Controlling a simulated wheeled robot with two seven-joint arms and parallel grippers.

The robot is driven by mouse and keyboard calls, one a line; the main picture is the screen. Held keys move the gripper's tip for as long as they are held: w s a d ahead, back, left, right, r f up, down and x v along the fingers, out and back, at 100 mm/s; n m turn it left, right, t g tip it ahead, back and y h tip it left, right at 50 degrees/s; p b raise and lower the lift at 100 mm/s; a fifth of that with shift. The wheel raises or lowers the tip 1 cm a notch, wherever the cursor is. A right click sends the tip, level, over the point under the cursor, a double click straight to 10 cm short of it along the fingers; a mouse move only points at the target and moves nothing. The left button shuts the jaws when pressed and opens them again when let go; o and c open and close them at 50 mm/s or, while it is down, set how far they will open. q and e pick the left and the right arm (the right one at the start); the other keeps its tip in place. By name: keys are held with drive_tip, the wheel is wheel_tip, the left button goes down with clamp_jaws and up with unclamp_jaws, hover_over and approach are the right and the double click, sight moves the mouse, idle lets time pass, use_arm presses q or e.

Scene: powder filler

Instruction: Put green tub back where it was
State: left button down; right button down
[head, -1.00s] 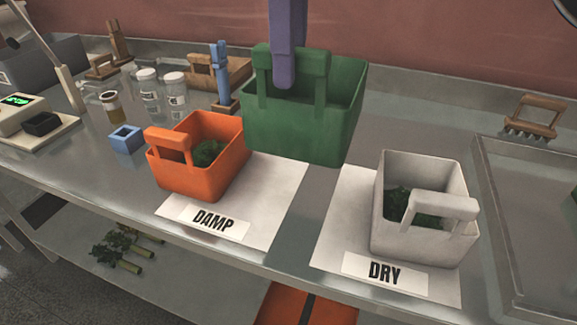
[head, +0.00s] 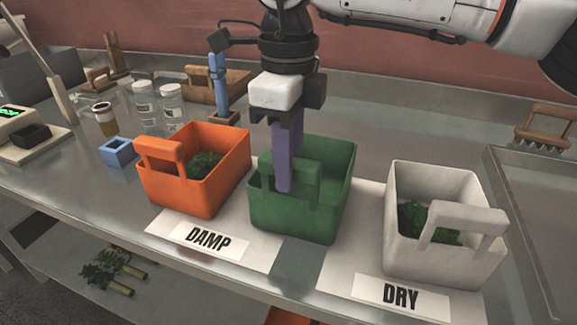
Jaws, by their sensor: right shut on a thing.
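The green tub (head: 325,215) is upright between the orange tub and the white tub, low over the metal bench. Its lower part overlaps the edges of both white mats in the picture; I cannot tell whether its base touches the bench. My right gripper (head: 284,188), with purple fingers, comes down from above and is shut on the green tub's front handle. The part of the tub's inside that I can see looks empty. My left gripper is not in view.
The orange tub (head: 215,190) with greens stands by the DAMP label (head: 208,241). The white tub (head: 400,185) with greens stands by the DRY label (head: 401,296). A blue cube holder (head: 117,152), jars (head: 146,105) and a blue brush (head: 220,85) are behind left. A metal tray (head: 500,190) lies right.

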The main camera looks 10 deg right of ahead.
drive_tip(key=shift+f, duration=0.4)
drive_tip(key=shift+f, duration=0.15)
drive_tip(key=c, duration=1.5)
unclamp_jaws()
drive_tip(key=shift+c, duration=0.2)
wheel_tip(320, 180, up, 12)
drive_tip(key=shift+r+p, duration=0.25)
drive_tip(key=shift+p, duration=0.1)
